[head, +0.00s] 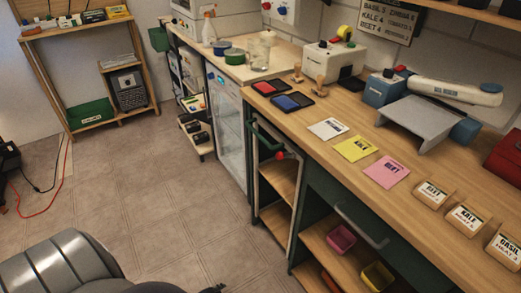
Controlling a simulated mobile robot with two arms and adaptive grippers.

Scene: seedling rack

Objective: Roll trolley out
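The trolley appears to be the narrow slim rack (254,190) with a cream frame, wooden shelves and a green handle (268,140) at its top. It stands in the gap under the bench, between the glass-door fridge and the green drawer unit. A red knob (280,155) shows near its handle. Its wheels are not clearly visible. At the bottom edge, left of centre, a dark part that looks like the top of my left gripper (215,289) just shows, apart from the trolley; its fingers are cut off. My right gripper is out of view.
The tiled floor (170,200) in front of the trolley is clear. The fridge (226,130) is left of it, with a low shelf unit (196,138) farther back. A drawer handle (360,228) juts out at right. A red cable (50,200) lies at far left.

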